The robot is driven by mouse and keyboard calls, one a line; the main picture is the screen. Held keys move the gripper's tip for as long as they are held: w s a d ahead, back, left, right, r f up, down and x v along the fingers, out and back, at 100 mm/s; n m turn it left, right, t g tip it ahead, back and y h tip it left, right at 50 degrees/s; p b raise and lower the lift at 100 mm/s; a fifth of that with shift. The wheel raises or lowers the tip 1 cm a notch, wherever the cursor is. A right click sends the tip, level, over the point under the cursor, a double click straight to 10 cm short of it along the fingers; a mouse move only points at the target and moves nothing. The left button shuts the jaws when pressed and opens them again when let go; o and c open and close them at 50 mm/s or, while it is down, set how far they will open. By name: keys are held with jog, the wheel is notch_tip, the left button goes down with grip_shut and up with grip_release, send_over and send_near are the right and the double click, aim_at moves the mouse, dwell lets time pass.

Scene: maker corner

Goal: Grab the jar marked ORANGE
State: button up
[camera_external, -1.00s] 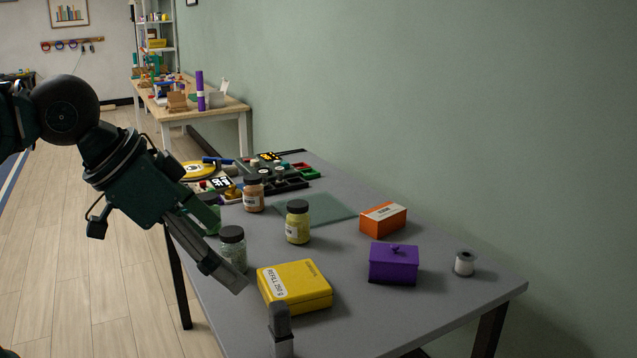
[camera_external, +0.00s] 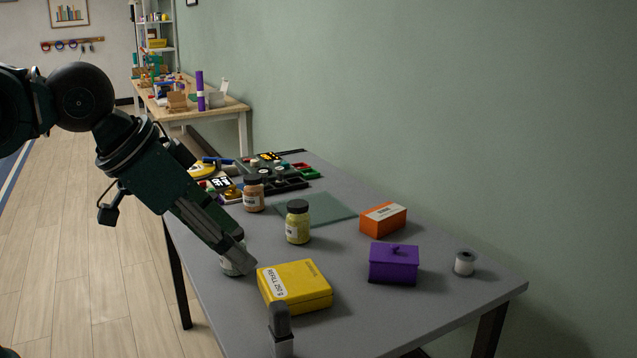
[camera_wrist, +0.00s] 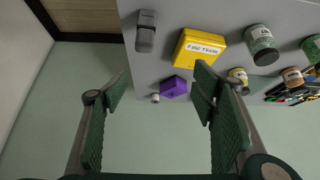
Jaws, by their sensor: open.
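The jar with orange-brown contents (camera_external: 253,196) stands upright on the grey table, with a dark lid and a pale label too small to read. It also shows at the right of the wrist view (camera_wrist: 293,79). A yellowish jar (camera_external: 298,224) stands nearer the camera. A grey-green jar (camera_external: 232,268) is partly hidden behind my gripper (camera_external: 240,259). A green jar (camera_wrist: 312,47) shows at the right edge of the wrist view and is hidden behind my arm in the external view. My gripper (camera_wrist: 160,88) is open, with nothing between its fingers.
A yellow box (camera_external: 296,286) lies near my fingertips. A purple lidded box (camera_external: 393,264), an orange box (camera_external: 383,219) and a small spool (camera_external: 465,263) stand to the right. A dark grey object (camera_external: 281,325) is at the front. Cluttered trays (camera_external: 285,180) fill the far end.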

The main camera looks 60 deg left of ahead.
jog(key=w+a+r+n+g+y+p, duration=0.1)
jog(key=w+a+r+n+y+p, duration=0.2)
jog(key=w+a, duration=0.8)
jog(key=n+g+y+p, duration=0.1)
jog(key=n+g+p, duration=0.5)
jog(key=n, duration=0.8)
send_near(253, 177)
jog(key=x, duration=0.9)
jog(key=shift+d, duration=0.2)
jog(key=shift+a+f, duration=0.2)
jog(key=shift+a, duration=0.05)
jog(key=shift+x, duration=1.3)
